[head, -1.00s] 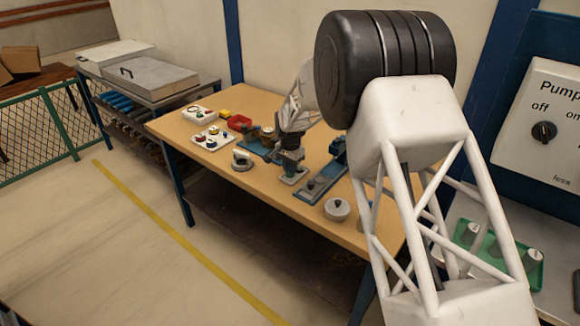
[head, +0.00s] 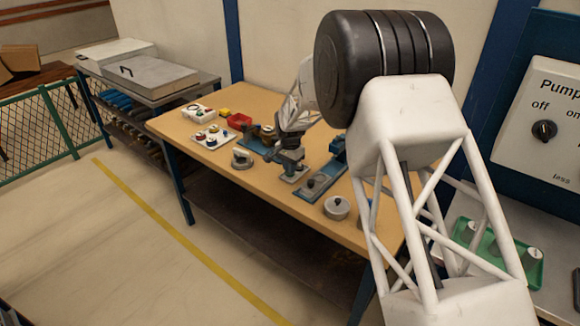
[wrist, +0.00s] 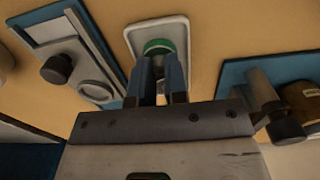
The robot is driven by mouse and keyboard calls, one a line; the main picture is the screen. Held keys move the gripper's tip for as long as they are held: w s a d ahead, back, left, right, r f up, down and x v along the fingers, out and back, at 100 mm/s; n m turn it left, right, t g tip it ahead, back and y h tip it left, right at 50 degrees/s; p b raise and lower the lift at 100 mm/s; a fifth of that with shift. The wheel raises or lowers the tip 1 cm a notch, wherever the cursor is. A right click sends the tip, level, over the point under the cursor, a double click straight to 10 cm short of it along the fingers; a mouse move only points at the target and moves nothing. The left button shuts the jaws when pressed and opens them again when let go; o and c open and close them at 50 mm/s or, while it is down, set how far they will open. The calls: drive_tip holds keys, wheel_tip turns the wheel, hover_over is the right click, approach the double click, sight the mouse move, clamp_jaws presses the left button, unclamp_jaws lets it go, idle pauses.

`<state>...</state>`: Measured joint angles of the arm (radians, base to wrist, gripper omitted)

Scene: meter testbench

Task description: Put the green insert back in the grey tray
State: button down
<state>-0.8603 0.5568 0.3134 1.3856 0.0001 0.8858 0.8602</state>
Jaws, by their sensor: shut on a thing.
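The green insert (wrist: 160,46) shows in the wrist view as a round green edge beyond my fingertips. My gripper (wrist: 160,75) is shut on it, its two blue-grey fingers close together. The light grey tray (wrist: 179,28), a small rounded rectangle, lies around and below the insert in that view. I cannot tell whether the insert touches the tray floor. In the head view my gripper (head: 291,160) points down just over the tray (head: 288,178) on the tan bench, and the insert is hidden.
A blue fixture with a grey plate and dark knob (wrist: 57,69) lies left of the tray in the wrist view. A blue fixture with a brown cylinder (wrist: 302,98) is at right. In the head view, a round grey part (head: 337,207) sits near the bench's front edge.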

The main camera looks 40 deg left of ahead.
drive_tip(key=shift+f, duration=0.4)
idle(0.4)
drive_tip(key=c, duration=0.8)
unclamp_jaws()
drive_tip(key=shift+r, duration=0.15)
drive_tip(key=shift+r, duration=3.35)
